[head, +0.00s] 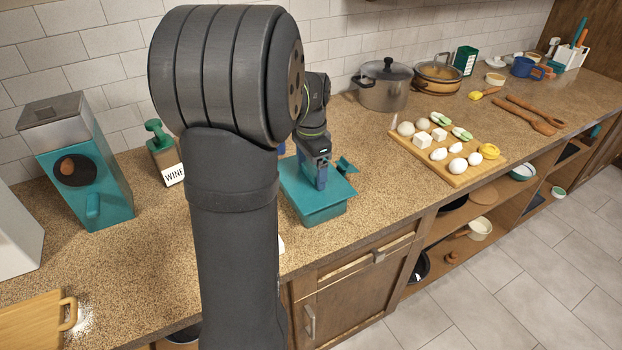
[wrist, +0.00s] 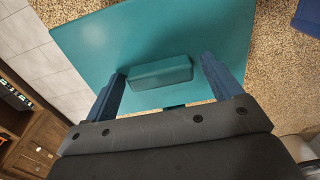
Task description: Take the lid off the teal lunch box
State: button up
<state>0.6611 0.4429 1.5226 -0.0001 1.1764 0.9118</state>
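The teal lunch box (head: 322,214) stands on the counter near its front edge, partly hidden behind my arm. Its flat lid (head: 296,184) is on top and fills much of the wrist view (wrist: 110,45). A raised teal handle (wrist: 160,72) is in the middle of the lid. My gripper (head: 321,184) points down over the lid. In the wrist view its blue fingers (wrist: 165,82) are apart, one on each side of the handle. A gap shows at the right finger; I cannot tell whether the left finger touches the handle.
A steel pot (head: 384,86) is behind, and a board (head: 462,168) with eggs and other food is to the right.

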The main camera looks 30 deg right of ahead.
jog(key=c, duration=0.8)
jog(key=shift+r, duration=0.1)
jog(key=shift+c, duration=0.2)
